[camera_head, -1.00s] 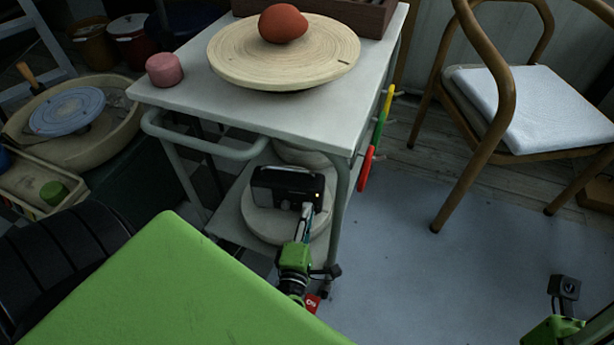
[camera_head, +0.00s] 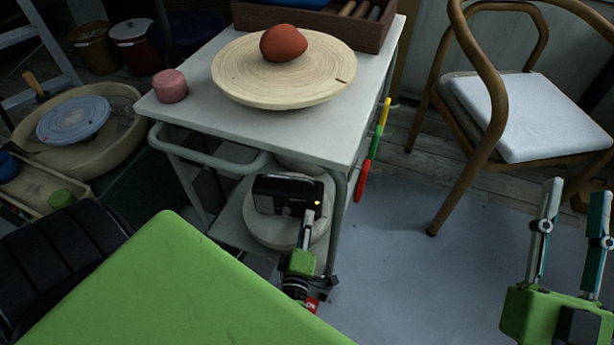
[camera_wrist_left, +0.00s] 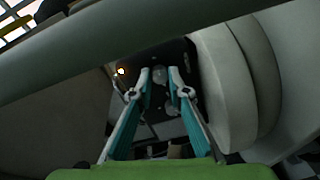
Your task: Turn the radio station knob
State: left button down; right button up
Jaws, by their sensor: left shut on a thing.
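The black radio (camera_head: 285,192) stands on a round board on the trolley's lower shelf, with a small lit orange lamp on its front. My left gripper (camera_head: 309,212) reaches up to its right front side. In the left wrist view, my left gripper (camera_wrist_left: 159,78) has its two fingertips close together on a small round grey knob (camera_wrist_left: 159,74) on the dark radio face (camera_wrist_left: 168,52). In the head view the knob is hidden by the fingers. My right gripper (camera_head: 573,205) is open and empty at the lower right, above the floor, away from the radio.
The trolley top (camera_head: 200,110) overhangs the radio, with a rail (camera_head: 205,158) at its front. A round wooden board (camera_head: 240,85) with a red clay lump (camera_head: 284,43) and a pink block (camera_head: 170,86) are on top. A chair (camera_head: 520,110) stands right. Floor between is clear.

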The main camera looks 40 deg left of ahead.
dwell(0.3)
pick_arm(q)
jog(key=c, duration=1.9)
grip_release()
jog(key=v, duration=1.2)
jog(key=shift+f, duration=0.1)
